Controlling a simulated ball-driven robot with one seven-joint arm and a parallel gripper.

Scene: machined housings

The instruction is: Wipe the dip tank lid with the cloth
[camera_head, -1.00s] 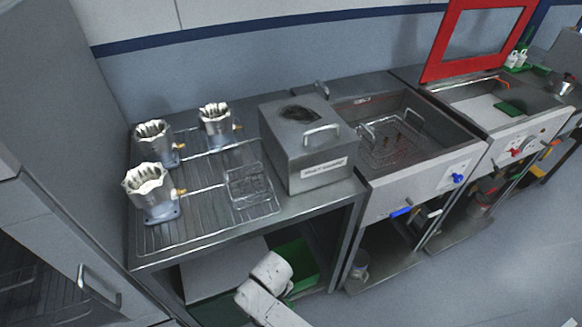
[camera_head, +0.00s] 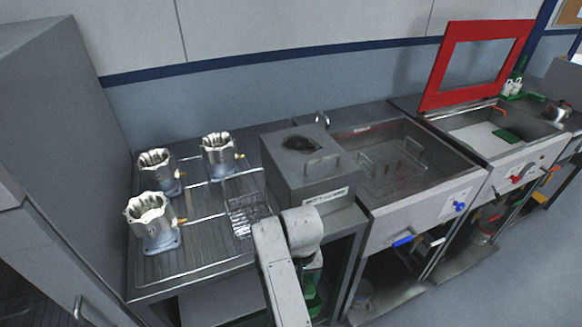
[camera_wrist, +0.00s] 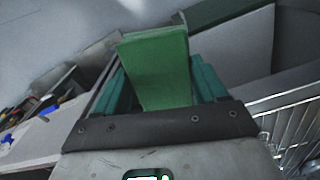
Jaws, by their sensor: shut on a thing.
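The dip tank lid (camera_head: 312,172) is a grey metal box shape with a handle and a front label, standing on the steel bench in the head view. A dark smudge (camera_head: 303,143) marks its top. In the wrist view my gripper (camera_wrist: 160,72) is shut on a flat green piece, which I take to be the cloth (camera_wrist: 155,60); it sticks out past the teal fingers. In the head view my arm rises in front of the bench, just before the lid's front face. The fingers and cloth cannot be made out clearly there.
Several metal housings (camera_head: 152,222) stand on the rack at the left of the bench. A wire basket (camera_head: 245,213) lies beside the lid, close to my arm. An open tank (camera_head: 390,170) is at the right, then a sink with a raised red frame (camera_head: 440,80).

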